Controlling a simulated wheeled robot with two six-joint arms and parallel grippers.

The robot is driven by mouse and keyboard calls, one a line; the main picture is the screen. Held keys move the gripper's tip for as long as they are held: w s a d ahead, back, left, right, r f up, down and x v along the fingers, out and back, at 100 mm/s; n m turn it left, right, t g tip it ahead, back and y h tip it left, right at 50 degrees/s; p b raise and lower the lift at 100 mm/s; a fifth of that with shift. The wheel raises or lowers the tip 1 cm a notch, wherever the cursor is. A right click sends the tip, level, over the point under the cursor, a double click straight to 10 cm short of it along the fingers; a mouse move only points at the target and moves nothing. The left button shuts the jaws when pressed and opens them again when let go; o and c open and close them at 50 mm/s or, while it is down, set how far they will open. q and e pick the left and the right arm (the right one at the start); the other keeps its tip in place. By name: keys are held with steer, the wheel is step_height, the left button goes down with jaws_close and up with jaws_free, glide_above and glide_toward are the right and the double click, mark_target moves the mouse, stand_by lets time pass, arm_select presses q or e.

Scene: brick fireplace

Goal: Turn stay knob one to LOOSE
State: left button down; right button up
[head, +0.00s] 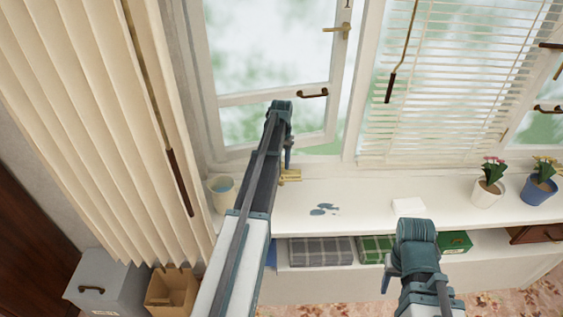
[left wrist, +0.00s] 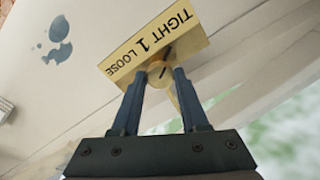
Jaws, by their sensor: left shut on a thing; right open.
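Stay knob one (left wrist: 157,71) is a small round brass knob with a dark line on its face. The line slants toward the TIGHT end of the brass plate (left wrist: 190,42), which reads TIGHT, 1 and LOOSE. The plate (head: 291,173) also shows on the sill below the left window in the head view. My left gripper (left wrist: 155,76) is shut on the knob, one finger on each side. In the head view my left gripper (head: 288,160) points down at the plate, and the knob is hidden. My right gripper (head: 388,278) is open, low in front of the shelf, away from the knob.
The left casement window (head: 270,95) stands above the plate. On the white sill (head: 365,205) are a cup (head: 222,188), a blue-grey stain (head: 325,209), a white block (head: 408,206) and two flowerpots (head: 487,193). A blind (head: 450,80) hangs right, a curtain (head: 90,120) left.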

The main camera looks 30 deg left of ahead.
arm_select(q)
steer(key=shift+n, duration=0.3)
steer(key=n, duration=2.3)
steer(key=shift+n, duration=0.4)
stand_by(0.4)
steer(key=shift+c, duration=2.1)
jaws_free()
